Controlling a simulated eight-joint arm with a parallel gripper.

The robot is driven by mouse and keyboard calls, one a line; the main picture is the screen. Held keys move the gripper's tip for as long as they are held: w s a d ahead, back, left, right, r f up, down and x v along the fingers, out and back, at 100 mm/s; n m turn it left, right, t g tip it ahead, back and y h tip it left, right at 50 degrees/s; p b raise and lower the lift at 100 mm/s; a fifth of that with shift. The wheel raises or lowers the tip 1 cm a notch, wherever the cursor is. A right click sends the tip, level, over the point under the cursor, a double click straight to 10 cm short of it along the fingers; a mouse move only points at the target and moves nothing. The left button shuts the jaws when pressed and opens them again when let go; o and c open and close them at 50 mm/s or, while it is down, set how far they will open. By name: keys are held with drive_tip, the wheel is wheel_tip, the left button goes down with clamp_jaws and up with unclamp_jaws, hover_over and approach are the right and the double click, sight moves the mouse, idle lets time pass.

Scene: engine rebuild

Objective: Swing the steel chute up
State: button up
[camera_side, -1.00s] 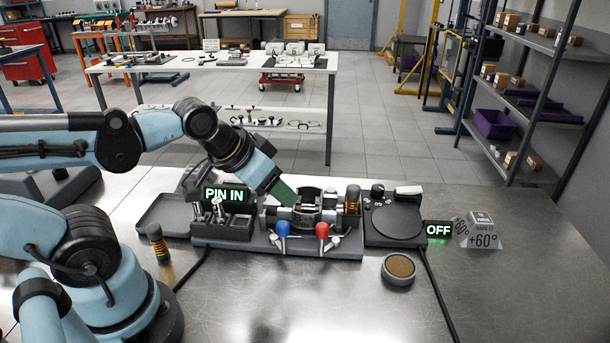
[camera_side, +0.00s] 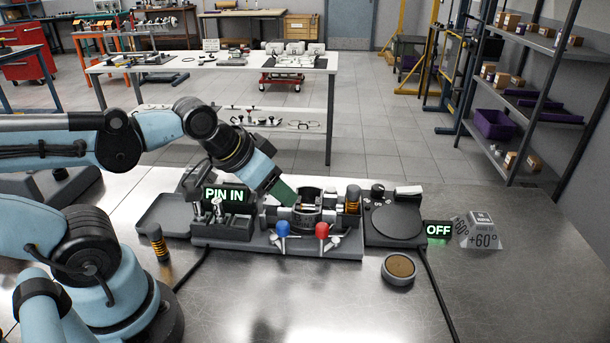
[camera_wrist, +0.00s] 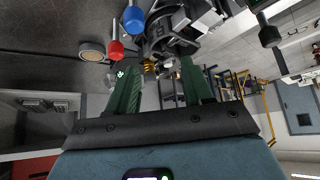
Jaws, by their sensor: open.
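I cannot make out for certain which part is the steel chute. A ring-shaped steel holder (camera_side: 308,216) stands on the dark fixture base (camera_side: 262,243) in the side view. It also shows in the wrist view (camera_wrist: 165,38), partly beyond my fingertips. My gripper (camera_side: 286,194) tilts down at the left of this holder, its green fingers close to it. In the wrist view my gripper (camera_wrist: 158,76) is open, with its two green fingers apart and nothing held between them. Whether a finger touches the holder is hidden.
Blue (camera_side: 282,229) and red (camera_side: 322,230) knobs stand at the fixture's front. A PIN IN sign (camera_side: 226,195) stands left. A round-topped unit (camera_side: 392,222) and an OFF sign (camera_side: 438,231) are right. A round puck (camera_side: 398,269) lies in front. The front bench is mostly clear.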

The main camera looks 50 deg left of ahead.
drive_tip(key=shift+d, duration=0.1)
drive_tip(key=n+g+y, duration=0.4)
drive_tip(key=n+g, duration=0.1)
drive_tip(key=n, duration=0.6)
approach(283, 225)
drive_tip(key=shift+x, duration=4.6)
drive_tip(key=shift+n, duration=0.3)
drive_tip(key=shift+c, duration=0.2)
clamp_jaws()
